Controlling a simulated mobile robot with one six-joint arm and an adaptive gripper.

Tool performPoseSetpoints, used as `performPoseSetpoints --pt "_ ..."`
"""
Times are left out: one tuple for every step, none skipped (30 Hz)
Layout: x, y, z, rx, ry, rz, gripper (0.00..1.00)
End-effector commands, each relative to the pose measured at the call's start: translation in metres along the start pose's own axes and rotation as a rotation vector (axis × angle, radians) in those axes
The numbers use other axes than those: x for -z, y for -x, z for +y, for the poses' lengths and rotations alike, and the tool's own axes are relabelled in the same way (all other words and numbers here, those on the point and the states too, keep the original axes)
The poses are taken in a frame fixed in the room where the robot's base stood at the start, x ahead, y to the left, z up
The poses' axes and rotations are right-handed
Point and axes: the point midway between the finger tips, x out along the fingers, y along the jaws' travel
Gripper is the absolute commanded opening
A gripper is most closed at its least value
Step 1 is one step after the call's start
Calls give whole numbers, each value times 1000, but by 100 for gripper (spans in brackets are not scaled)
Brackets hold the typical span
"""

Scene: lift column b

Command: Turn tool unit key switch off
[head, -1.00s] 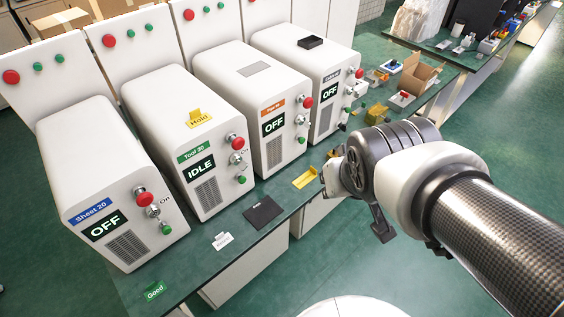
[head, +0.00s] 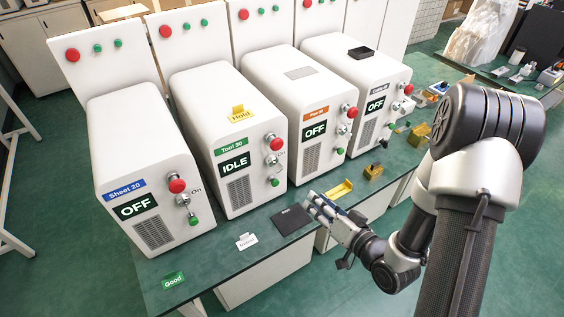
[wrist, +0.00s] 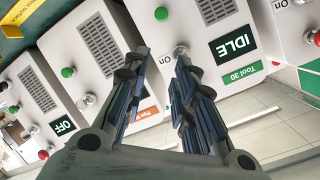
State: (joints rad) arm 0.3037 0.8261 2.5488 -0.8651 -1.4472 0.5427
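The Tool 30 unit (head: 222,110) is a white box with a green label, second from the left in the head view. Its screen (head: 234,165) reads IDLE. Its silver key switch (head: 271,160) sits between a red button (head: 276,144) above and a green button (head: 275,183) below. The key's exact angle is too small to tell. My gripper (head: 314,201) is in front of and below this panel, apart from it. In the wrist view my gripper (wrist: 160,58) is open and empty, with the Tool 30 key switch (wrist: 181,51) beyond the right fingertip.
Sheet 20 (head: 135,135) stands left of Tool 30, and an orange-labelled unit (head: 300,95) stands right; both read OFF. A black plate (head: 291,219), a yellow tray (head: 339,189) and a white tag (head: 246,241) lie on the green bench near my gripper.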

Motion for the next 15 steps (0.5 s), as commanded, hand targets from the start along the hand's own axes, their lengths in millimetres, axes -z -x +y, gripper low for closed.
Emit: performPoseSetpoints --pt "-12 3 0 44 -75 27 25" --pt "-15 5 -2 72 -115 49 25" --pt "-18 8 -5 105 -163 75 25" --pt "-20 10 -7 128 -196 94 25" --pt "-20 13 -8 146 -225 111 25" --pt "-21 16 -10 167 -257 130 25" --pt "-21 17 -10 179 -276 143 25" --pt "-21 19 -11 189 -292 154 25" --pt "-21 20 -12 200 -308 164 25" --pt "-21 21 -12 206 -316 169 25" --pt "-20 20 -13 210 -320 172 25" --pt "-20 19 -13 213 -321 175 25" --pt "-20 17 -13 214 -320 175 25" --pt "-20 15 -14 214 -319 174 25" --pt "-20 11 -14 215 -317 173 25"
